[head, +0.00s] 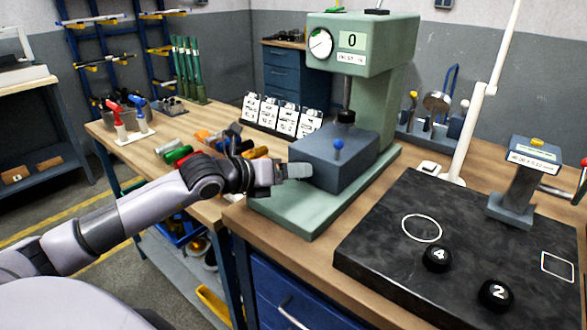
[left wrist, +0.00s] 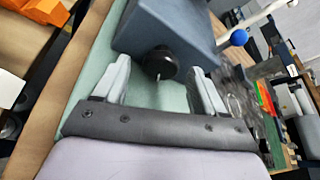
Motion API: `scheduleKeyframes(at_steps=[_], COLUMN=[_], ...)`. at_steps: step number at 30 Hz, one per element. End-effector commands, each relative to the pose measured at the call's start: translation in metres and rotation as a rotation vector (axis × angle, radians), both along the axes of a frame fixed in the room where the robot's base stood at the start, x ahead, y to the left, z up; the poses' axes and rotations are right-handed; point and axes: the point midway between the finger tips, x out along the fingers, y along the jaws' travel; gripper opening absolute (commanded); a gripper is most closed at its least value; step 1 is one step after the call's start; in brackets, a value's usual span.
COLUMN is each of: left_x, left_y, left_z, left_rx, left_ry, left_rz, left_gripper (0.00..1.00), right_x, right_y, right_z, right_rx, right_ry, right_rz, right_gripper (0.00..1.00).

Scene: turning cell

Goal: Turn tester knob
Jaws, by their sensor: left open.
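The green tester (head: 365,45) stands on the wooden bench with a round dial and a display reading 0. A blue-grey block (head: 350,172) sits on its base under the spindle, with a blue ball (head: 338,145) on its front. In the left wrist view a black round knob (left wrist: 160,62) with a pale mark sticks out of the block (left wrist: 175,28). My left gripper (head: 300,171) is at the block's left side and hides the knob in the head view. In the left wrist view its open fingers (left wrist: 164,88) stand either side of the knob, apparently not touching it. My right gripper is not in view.
A dark stone plate (head: 385,255) right of the tester bears black knobs marked 4 (head: 437,257) and 2 (head: 496,294) and a grey gauge stand (head: 520,190). Coloured-handled tools (head: 180,154) and a card rack (head: 283,116) lie left and behind. A white pole (head: 480,100) rises behind the plate.

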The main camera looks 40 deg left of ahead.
Motion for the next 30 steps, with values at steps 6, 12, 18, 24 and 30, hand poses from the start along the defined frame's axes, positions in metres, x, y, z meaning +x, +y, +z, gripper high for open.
scheduleKeyframes(at_steps=[6, 12, 18, 24, 30], left_x=[0.013, 0.015, 0.015, 0.015, 0.015], left_y=[-0.004, -0.005, -0.005, -0.005, -0.006], left_z=[-0.004, -0.006, -0.006, -0.006, -0.008], left_rx=[0.0, 0.001, 0.001, 0.001, 0.043], left_ry=[-0.001, 0.0, 0.0, 0.0, -0.006], left_rz=[0.0, -0.002, -0.002, -0.002, -0.003], left_gripper=[0.71, 0.71, 0.61, 0.16, 0.16], right_x=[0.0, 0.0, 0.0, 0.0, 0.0], right_y=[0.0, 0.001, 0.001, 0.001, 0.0], right_z=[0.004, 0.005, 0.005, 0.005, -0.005], right_rx=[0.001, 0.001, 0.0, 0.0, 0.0], right_ry=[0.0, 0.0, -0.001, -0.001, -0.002], right_rz=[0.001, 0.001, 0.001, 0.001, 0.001], right_gripper=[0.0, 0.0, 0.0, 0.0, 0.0])
